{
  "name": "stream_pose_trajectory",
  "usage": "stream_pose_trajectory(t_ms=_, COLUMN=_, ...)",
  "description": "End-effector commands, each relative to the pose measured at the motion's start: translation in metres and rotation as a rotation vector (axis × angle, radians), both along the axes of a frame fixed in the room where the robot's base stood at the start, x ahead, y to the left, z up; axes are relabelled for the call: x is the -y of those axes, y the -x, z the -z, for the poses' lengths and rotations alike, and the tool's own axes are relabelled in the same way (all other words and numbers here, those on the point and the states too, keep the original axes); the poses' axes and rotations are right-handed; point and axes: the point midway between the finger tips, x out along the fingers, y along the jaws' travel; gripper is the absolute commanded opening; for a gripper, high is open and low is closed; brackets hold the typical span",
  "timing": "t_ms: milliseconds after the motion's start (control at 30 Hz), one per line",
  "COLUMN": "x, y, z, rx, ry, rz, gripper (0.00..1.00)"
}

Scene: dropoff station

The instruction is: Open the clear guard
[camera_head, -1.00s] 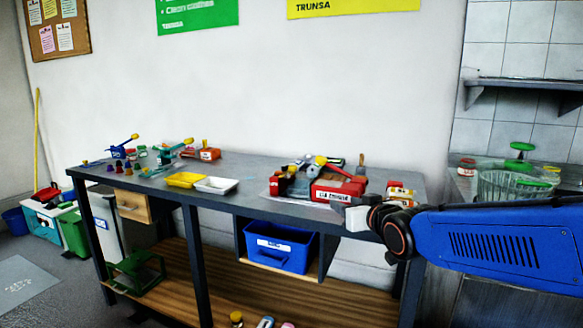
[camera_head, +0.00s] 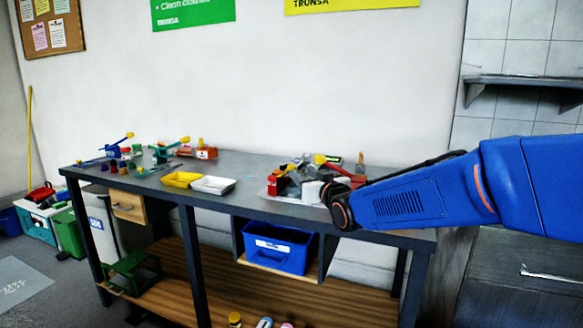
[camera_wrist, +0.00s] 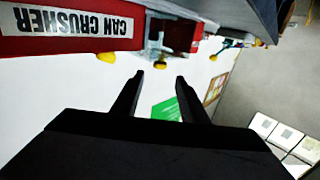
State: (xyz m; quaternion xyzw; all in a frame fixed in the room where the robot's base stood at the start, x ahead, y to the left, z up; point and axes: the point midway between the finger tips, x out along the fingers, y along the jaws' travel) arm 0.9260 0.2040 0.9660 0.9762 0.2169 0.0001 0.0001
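The red can crusher (camera_head: 272,186) stands on the right half of the workbench, partly hidden behind my wrist in the head view. Its red body and white "CAN CRUSHER" label (camera_wrist: 75,22) show upside down at the top left of the wrist view. A yellow knob (camera_head: 320,159) sticks up at its top. I cannot make out the clear guard's outline in either view. My gripper (camera_wrist: 160,72) is open, with nothing between its two dark fingers. It is close to the crusher; I cannot tell whether it touches it. In the head view its fingers are hard to tell from the crusher.
A yellow tray (camera_head: 181,179) and a white tray (camera_head: 213,186) lie left of the crusher. Small levered devices (camera_head: 118,147) stand at the bench's far left. A blue bin (camera_head: 278,248) sits under the top. The bench between trays and crusher is mostly clear.

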Motion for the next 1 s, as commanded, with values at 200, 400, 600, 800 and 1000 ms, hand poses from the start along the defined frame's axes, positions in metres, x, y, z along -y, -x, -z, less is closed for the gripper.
stream_pose_trajectory(t_ms=200, x=-0.016, y=-0.033, z=0.001, rx=-0.002, ry=0.0, rz=0.0, gripper=0.4)
stream_pose_trajectory(t_ms=400, x=-0.029, y=-0.061, z=0.001, rx=-0.002, ry=0.0, rz=0.0, gripper=0.4)
stream_pose_trajectory(t_ms=600, x=-0.038, y=-0.081, z=0.0, rx=0.0, ry=-0.001, rz=0.0, gripper=0.4)
stream_pose_trajectory(t_ms=800, x=-0.041, y=-0.088, z=0.0, rx=0.0, ry=0.0, rz=0.0, gripper=0.4)
stream_pose_trajectory(t_ms=1000, x=-0.041, y=-0.088, z=0.0, rx=0.0, ry=0.0, rz=0.0, gripper=0.4)
